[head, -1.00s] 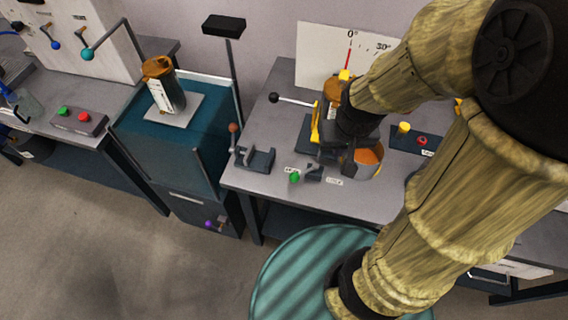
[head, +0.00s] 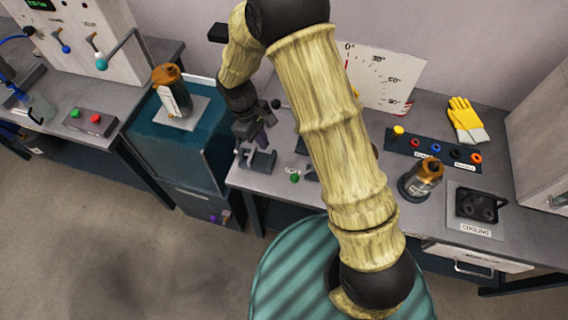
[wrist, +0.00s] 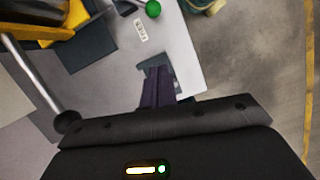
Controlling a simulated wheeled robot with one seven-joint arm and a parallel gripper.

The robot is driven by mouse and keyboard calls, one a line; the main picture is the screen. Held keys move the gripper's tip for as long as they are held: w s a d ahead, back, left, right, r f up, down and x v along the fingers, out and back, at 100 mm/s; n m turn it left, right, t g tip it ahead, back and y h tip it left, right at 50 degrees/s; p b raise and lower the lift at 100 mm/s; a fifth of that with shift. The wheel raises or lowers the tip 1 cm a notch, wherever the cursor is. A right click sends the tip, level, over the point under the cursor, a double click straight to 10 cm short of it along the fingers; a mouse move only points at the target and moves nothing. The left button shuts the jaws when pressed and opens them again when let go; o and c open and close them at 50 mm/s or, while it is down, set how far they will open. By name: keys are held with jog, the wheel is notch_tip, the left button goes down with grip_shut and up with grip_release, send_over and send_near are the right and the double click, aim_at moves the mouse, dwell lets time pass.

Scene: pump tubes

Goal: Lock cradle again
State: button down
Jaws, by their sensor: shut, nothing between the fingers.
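My gripper (head: 254,128) is shut and empty. It is over the grey clamp-like block (head: 259,160) at the left front of the middle bench. In the wrist view its dark purple fingers (wrist: 158,90) overlap the grey block (wrist: 156,66); whether they touch it cannot be told. The red-knobbed lever on that block is hidden. A green ball knob (head: 294,178) stands to the right, with a small white label (wrist: 140,30) near it in the wrist view. The yellow cradle part (wrist: 68,22) is at the upper left there, beside a metal rod with a black ball (wrist: 67,122).
My arm hides most of the cradle in the head view. An angle scale (head: 385,80), yellow gloves (head: 466,120), a copper-topped canister (head: 422,178) and a cooling block (head: 478,207) are to the right. Another canister (head: 172,92) stands on the teal cabinet (head: 160,140) to the left.

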aim_at(303, 174)
dwell(0.3)
jog(key=p+x, duration=0.1)
jog(key=x, duration=0.8)
jog(key=shift+d+f, duration=0.1)
jog(key=shift+f, duration=0.1)
jog(key=s+d+p, duration=0.1)
jog(key=d+f, duration=0.1)
jog(key=shift+s+d+p, duration=0.4)
jog(key=shift+s+d+f, duration=0.15)
jog(key=shift+d, duration=0.15)
